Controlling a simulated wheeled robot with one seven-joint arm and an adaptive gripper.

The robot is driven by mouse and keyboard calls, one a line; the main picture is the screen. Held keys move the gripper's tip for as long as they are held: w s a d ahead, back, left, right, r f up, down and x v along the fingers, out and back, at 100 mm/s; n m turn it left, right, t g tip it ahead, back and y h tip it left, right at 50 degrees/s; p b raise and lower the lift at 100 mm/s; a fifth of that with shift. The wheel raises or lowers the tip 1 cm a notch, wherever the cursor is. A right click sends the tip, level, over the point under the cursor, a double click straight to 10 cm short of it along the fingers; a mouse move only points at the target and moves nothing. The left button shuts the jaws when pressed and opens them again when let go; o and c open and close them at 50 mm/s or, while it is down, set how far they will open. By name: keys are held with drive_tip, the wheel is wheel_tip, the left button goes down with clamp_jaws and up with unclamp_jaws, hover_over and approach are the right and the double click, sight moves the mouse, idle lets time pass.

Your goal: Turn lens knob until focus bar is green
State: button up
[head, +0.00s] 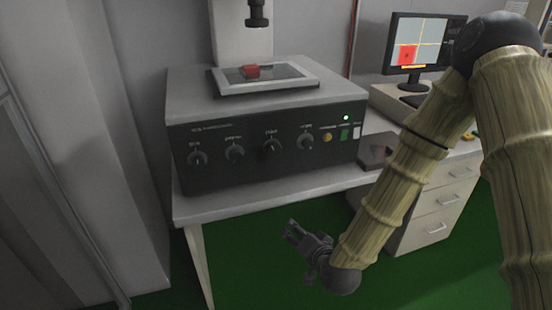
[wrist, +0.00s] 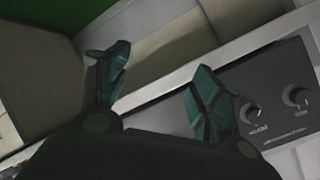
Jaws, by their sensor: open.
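The instrument box (head: 265,115) has a dark front panel with a row of several knobs, including the leftmost knob (head: 198,158), a middle knob (head: 271,147) and the rightmost knob (head: 305,141). Their labels are too small to read, so I cannot tell which is the lens knob. My gripper (head: 291,233) is open and empty, in front of and below the table edge, apart from the knobs. In the wrist view its fingers (wrist: 155,82) are spread, with two knobs (wrist: 252,114) beyond on the right.
A green light (head: 346,117) and buttons sit at the panel's right. A dark box (head: 377,150) lies on the table, and a drawer unit (head: 437,200) stands below right. Green floor is free in front.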

sight(276, 151)
drive_tip(key=w+a+r+m+t+y+b, duration=0.1)
drive_tip(key=w+a+r+t, duration=0.2)
drive_tip(key=r, duration=0.6)
drive_tip(key=w+a+r+m+t, duration=0.15)
drive_tip(key=w+r, duration=0.25)
drive_tip(key=r, duration=0.5)
drive_tip(key=shift+t, duration=0.45)
drive_tip(key=x, duration=1)
drive_tip(key=shift+w+d+f, duration=0.2)
drive_tip(key=shift+w+d, duration=0.05)
drive_tip(key=shift+d, duration=0.05)
drive_tip(key=c, duration=1)
